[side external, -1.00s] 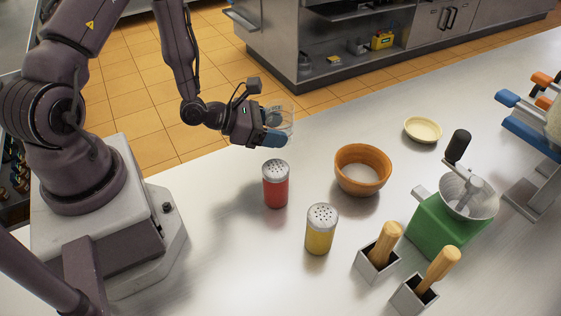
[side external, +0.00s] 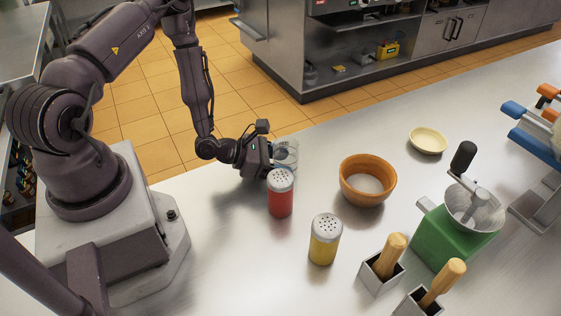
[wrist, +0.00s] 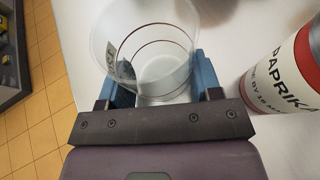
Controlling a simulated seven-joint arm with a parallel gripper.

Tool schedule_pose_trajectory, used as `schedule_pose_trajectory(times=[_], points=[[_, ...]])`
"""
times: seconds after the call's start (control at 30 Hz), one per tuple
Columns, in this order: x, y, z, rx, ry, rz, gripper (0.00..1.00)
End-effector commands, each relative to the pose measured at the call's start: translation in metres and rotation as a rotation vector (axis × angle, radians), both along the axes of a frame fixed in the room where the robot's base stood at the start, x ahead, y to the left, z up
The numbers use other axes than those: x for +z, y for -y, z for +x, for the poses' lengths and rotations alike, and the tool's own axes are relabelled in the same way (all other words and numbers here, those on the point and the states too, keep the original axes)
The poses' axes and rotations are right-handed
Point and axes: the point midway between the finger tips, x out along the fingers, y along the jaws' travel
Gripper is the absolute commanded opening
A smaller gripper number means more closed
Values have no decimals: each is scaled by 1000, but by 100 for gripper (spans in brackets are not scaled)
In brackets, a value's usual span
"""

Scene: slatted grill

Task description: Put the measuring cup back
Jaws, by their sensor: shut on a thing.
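The clear measuring cup (side external: 288,150) is upright behind the red shaker, close above or on the steel counter; I cannot tell if it touches. The wrist view shows the cup (wrist: 146,48) with dark ring lines and a small label. My gripper (side external: 273,166) has its blue fingers on either side of the cup and is shut on it. In the side view the red shaker partly hides the fingers. In the wrist view the gripper (wrist: 158,84) spans the cup's near side.
The red paprika shaker (side external: 280,197) stands close beside the gripper, also at right in the wrist view (wrist: 290,75). A yellow shaker (side external: 323,245), wooden bowl (side external: 368,190), cream dish (side external: 428,141) and green grinder (side external: 450,240) stand further right. The counter's far edge is near the cup.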

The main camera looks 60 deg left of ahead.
Motion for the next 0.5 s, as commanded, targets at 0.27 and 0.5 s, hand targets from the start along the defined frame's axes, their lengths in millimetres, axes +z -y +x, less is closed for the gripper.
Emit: schedule_pose_trajectory(times=[0.27,0.5], points=[[-3,0,0,0,0,-1,84],[-2,0,0,0,-1,0,84]])
